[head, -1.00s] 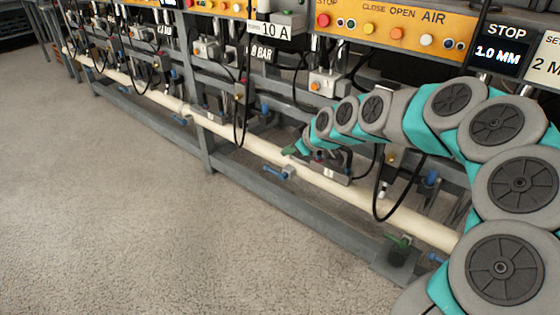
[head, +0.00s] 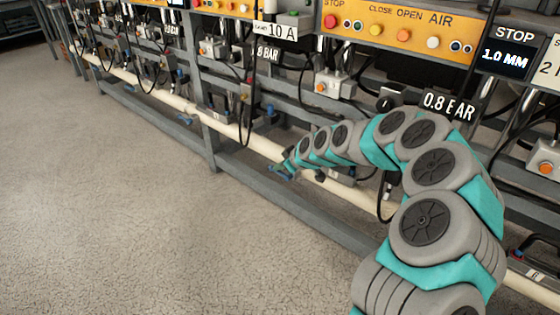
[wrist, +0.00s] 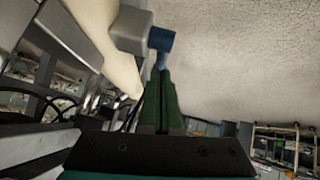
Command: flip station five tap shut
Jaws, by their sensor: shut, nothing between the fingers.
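A tap with a blue handle (head: 281,173) sits on the cream pipe (head: 236,134) low along the bench front. In the wrist view its blue handle (wrist: 160,42) juts from a grey body (wrist: 130,30) on the pipe. My gripper (head: 287,163) is at this tap in the head view and partly covers it. In the wrist view my gripper (wrist: 160,72) has its dark green fingers together and empty, tips right by the blue handle; I cannot tell whether they touch. No station number is readable here.
More blue taps show along the pipe, one at the left (head: 184,118). A grey floor rail (head: 290,210) and an upright post (head: 210,145) stand close by. Black hoses (head: 240,120) hang in front of the pipe. The carpet floor (head: 110,200) is clear.

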